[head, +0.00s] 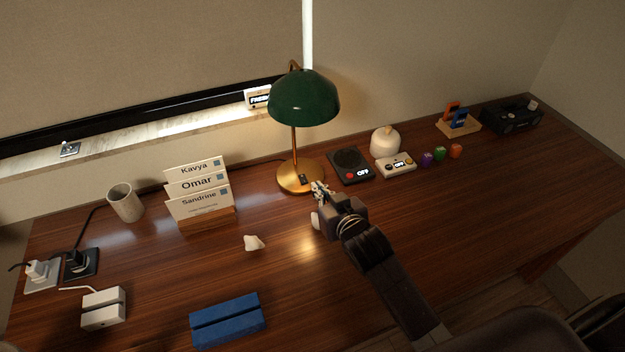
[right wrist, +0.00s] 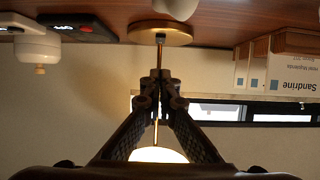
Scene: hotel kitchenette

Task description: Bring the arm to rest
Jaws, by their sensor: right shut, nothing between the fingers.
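My right gripper (head: 318,188) is above the desk in the head view, in front of the green-shaded lamp (head: 303,98). It is shut and holds nothing. Its fingers (right wrist: 160,90) also show in the right wrist view, with the lamp's brass pole and round base (right wrist: 160,33) behind them. That view is upside down, with the desk at the top. In the head view the gripper tip overlaps the edge of the lamp's brass base (head: 290,178); I cannot tell whether they touch. The lamp appears lit. My left gripper is not in view.
A card holder (head: 208,220) with name cards and a cup (head: 125,203) stand left. A crumpled white piece (head: 254,243) and blue block (head: 227,321) lie in front. Black (head: 350,166) and white (head: 396,165) "OFF" devices sit right. The desk's front right is clear.

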